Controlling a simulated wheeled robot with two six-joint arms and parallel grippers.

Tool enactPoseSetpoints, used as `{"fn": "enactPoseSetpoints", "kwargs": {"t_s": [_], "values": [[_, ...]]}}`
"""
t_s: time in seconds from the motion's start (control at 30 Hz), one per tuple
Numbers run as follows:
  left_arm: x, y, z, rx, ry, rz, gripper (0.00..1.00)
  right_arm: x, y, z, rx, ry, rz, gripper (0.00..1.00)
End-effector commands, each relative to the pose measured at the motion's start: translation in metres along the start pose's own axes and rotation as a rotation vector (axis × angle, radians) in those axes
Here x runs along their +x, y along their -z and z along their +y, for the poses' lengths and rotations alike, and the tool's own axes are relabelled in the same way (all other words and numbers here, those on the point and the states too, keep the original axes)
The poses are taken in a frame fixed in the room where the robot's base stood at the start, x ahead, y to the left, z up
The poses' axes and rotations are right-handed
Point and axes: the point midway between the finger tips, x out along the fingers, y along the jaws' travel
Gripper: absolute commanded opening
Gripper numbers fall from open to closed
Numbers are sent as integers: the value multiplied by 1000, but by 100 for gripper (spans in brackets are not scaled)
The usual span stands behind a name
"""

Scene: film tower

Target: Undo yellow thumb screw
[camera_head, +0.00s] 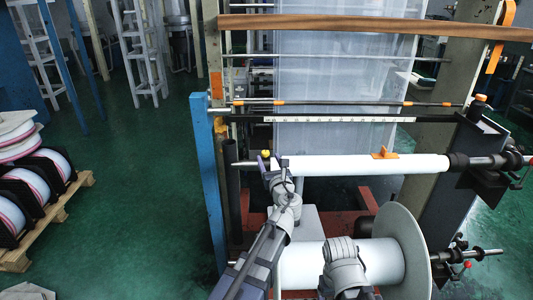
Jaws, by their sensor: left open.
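The yellow thumb screw (265,153) is a small yellow knob at the left end of the upper white roller (350,165), beside the dark post. My left gripper (268,163) is at that roller end, right by the screw. It is open. Its fingers are small here, and I cannot tell whether they touch the screw or stand just apart from it. My right gripper does not show; only grey links of my right arm show low in the middle, in front of the lower roll.
An orange clip (384,153) sits on the upper roller. A large white film roll (390,262) with a round flange lies below. A blue post (208,190) stands left of the frame. A pallet (50,220) holds several reels at far left. Green floor between is clear.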

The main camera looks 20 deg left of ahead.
Motion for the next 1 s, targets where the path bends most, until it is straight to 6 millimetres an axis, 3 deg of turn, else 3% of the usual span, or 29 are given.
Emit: {"fn": "enactPoseSetpoints", "kwargs": {"t_s": [0.3,0.63,1.0], "values": [[50,0,-1,-1,-3,0,63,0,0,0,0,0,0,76],[55,0,0,-2,-2,0,63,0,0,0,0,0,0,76],[55,0,0,-2,-2,0,23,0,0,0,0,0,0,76]]}}
